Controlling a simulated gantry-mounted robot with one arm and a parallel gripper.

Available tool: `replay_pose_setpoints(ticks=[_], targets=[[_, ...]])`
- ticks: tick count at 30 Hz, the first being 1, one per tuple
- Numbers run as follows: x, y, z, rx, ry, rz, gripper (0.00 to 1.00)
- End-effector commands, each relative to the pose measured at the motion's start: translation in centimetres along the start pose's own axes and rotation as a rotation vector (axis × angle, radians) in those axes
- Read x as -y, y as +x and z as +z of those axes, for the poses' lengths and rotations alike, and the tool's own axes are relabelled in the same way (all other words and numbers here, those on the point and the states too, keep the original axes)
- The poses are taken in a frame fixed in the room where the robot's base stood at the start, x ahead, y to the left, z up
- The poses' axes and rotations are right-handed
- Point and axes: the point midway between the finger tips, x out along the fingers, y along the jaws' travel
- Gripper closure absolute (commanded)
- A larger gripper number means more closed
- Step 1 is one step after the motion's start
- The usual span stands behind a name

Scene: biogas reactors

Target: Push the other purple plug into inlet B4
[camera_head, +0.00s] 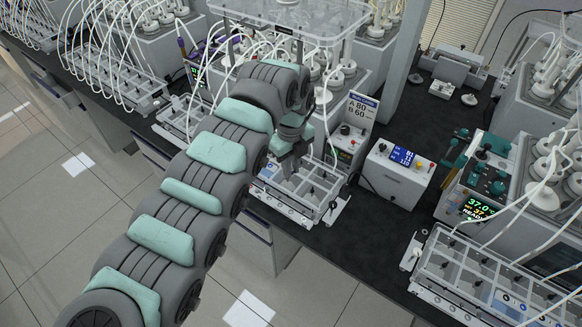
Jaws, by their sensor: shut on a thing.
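My gripper (288,163) is at the end of my grey and pale green arm, pointing down over a clear-walled rack (300,212) near the front edge of the dark bench. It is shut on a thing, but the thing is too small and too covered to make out. No purple plug can be told apart at the jaws. A slim purple piece (181,46) stands upright at the upper left, among white tubes; I cannot tell whether it is a plug. Inlet B4 cannot be picked out, as no inlet labels are readable.
A sign (359,112) reading A 80, B 60 stands right of my gripper, beside a white control box (397,174) with a blue screen. Reactors with white tubes crowd behind. Another rack (490,270) is at the lower right. The dark bench between is partly clear.

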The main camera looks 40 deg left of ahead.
Motion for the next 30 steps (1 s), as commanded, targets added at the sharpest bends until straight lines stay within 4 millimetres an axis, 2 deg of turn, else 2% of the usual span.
replay_pose_setpoints(ticks=[30], targets=[[0.1,-2.8,0.0,0.002,0.0,-0.003,1.0]])
